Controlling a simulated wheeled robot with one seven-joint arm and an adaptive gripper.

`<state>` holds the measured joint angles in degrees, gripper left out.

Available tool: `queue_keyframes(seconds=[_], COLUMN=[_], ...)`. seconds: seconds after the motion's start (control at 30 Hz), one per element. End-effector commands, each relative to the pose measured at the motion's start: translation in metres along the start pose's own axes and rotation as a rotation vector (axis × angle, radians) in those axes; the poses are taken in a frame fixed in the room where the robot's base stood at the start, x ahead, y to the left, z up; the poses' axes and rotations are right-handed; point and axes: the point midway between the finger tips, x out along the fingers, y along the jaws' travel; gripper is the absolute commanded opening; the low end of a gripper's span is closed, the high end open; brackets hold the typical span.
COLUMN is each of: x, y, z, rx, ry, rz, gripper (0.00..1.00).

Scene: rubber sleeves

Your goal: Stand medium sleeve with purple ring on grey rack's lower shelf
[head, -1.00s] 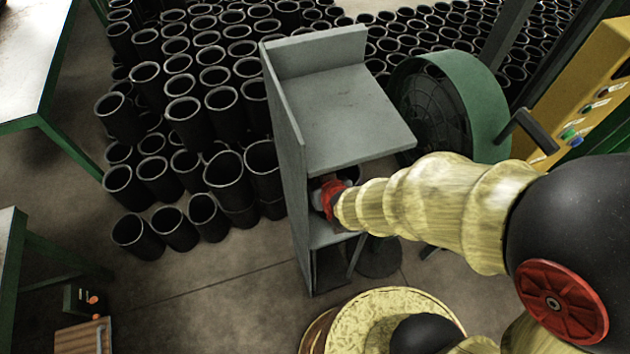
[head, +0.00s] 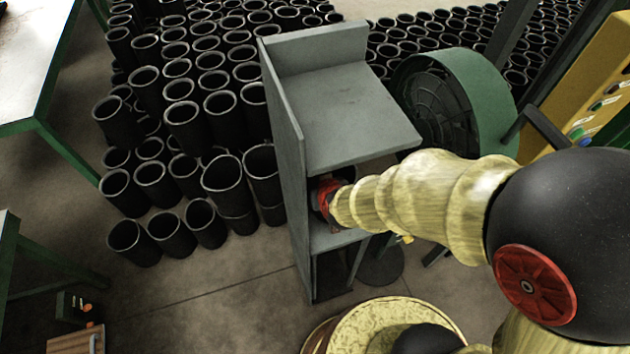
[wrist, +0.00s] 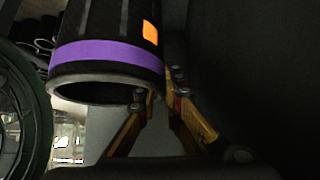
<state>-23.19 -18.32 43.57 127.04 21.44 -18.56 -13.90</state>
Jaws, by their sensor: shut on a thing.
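The black sleeve (wrist: 105,30) with a purple ring (wrist: 105,56) and an orange patch fills the upper left of the wrist view, its open rim facing my gripper. My gripper (wrist: 164,92) has its yellow fingers shut on the sleeve's wall at the rim. In the head view the grey rack (head: 285,110) stands in the middle. My gripper (head: 326,198) reaches into the gap between its top board and its lower shelf (head: 335,238). The sleeve is hidden in the head view, so I cannot tell whether it touches the shelf.
Many black sleeves (head: 205,160) stand on the floor left of and behind the rack. A green round housing (head: 465,100) stands close to the rack's right, with a yellow panel (head: 590,85) beyond. Green-framed tables (head: 35,100) are at the left.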

Motion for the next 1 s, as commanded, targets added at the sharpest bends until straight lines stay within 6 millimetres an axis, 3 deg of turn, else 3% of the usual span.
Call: queue_keyframes(seconds=[0.1,0.13,0.47,0.83,1.0], x=[0.002,0.002,0.002,-0.001,-0.027], y=[0.0,0.0,0.0,0.0,-0.001], z=[0.001,0.003,0.002,-0.001,-0.003], rx=[0.0,0.0,0.0,0.0,0.0], ry=[0.004,-0.001,-0.001,0.0,0.002], rz=[0.0,0.0,0.0,0.0,-0.001], gripper=[0.0,0.09,0.27,0.27,0.27])
